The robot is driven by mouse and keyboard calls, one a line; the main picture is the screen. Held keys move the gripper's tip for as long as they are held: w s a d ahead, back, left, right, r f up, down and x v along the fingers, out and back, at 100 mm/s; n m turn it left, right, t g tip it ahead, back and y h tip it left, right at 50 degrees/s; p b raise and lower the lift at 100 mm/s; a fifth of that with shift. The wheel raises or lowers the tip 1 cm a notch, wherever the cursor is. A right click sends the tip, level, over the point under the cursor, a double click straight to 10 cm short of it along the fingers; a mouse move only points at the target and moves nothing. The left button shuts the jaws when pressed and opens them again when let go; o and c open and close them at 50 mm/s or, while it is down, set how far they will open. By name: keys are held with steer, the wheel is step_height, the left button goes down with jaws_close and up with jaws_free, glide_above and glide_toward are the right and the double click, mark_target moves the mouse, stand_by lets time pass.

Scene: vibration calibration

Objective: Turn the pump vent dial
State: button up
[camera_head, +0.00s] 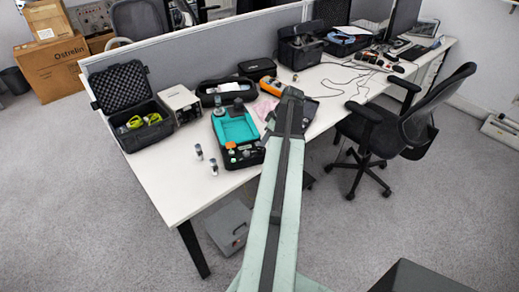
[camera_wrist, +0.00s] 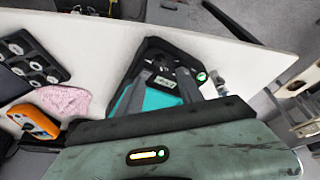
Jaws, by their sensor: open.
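The pump is a teal and black unit on the white desk (camera_head: 160,185), with its teal tray (camera_head: 238,127) facing up. Several small knobs and fittings sit on its black front end (camera_head: 243,157); I cannot tell which is the vent dial. In the wrist view the pump's black end (camera_wrist: 153,45) lies beyond my gripper (camera_wrist: 164,76), whose two grey fingers stand apart over the teal part. A green-and-white knob (camera_wrist: 201,77) shows just right of the right finger. My gripper is open with nothing seen between its fingers. In the head view my arm hides its tip.
Two small metal cylinders (camera_head: 213,166) stand left of the pump. An orange meter (camera_head: 271,86) and a pink cloth (camera_wrist: 63,102) lie on its other side. An open black case (camera_head: 140,118) and a divider (camera_head: 190,55) are behind. The desk's front left is clear.

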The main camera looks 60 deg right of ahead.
mark_target(260, 149)
steer(key=b+x, duration=0.7)
steer(key=x, duration=0.1)
steer(key=shift+r, duration=0.1)
steer(key=shift+c, duration=0.3)
